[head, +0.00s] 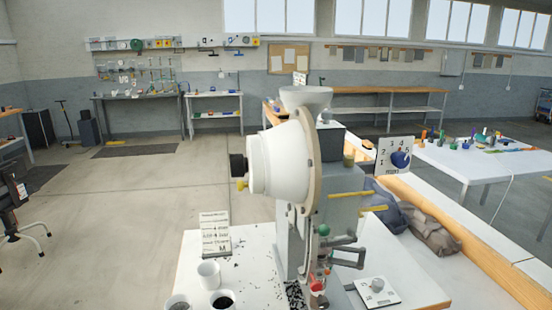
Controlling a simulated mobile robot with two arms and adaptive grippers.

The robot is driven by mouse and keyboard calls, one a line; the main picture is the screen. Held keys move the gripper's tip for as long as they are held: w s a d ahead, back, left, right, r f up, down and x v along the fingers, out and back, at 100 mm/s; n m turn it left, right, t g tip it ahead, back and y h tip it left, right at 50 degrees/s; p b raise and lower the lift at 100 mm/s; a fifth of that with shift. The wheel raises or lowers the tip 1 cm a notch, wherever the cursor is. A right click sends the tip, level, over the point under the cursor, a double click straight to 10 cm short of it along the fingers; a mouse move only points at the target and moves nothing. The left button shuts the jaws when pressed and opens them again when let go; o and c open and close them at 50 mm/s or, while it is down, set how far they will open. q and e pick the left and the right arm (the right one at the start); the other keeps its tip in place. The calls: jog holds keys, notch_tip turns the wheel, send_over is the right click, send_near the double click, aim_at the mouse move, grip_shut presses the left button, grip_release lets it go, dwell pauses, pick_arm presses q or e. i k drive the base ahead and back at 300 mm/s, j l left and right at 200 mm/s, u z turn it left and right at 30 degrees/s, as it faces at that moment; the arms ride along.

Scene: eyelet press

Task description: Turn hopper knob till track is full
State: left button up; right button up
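The eyelet press stands on a white table in the middle of the head view. Its white hopper drum (277,160) faces left, with a tan rim on its right side. A black knob (237,166) sticks out of the drum's left end, with a small yellow piece just below it. A grey funnel (306,98) sits on top. The track cannot be made out clearly; narrow parts run down below the drum, and how full they are does not show. Neither of my grippers is in view, and nothing touches the knob.
White cups (209,272) stand at the table's front left, beside a printed card (215,232). Small dark bits lie scattered near the press base. A numbered dial plate (395,156) is right of the press. Grey cloth bundles (428,232) lie further right. Open floor lies left.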

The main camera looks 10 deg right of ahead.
aim_at(239, 166)
jog(key=i+j+z, duration=0.45)
jog(key=j, duration=0.2)
jog(key=j+z, duration=0.15)
jog(key=z, duration=0.2)
jog(key=j+z, duration=0.1)
jog(key=z, duration=0.25)
jog(key=j+z, duration=0.15)
jog(key=z, duration=0.2)
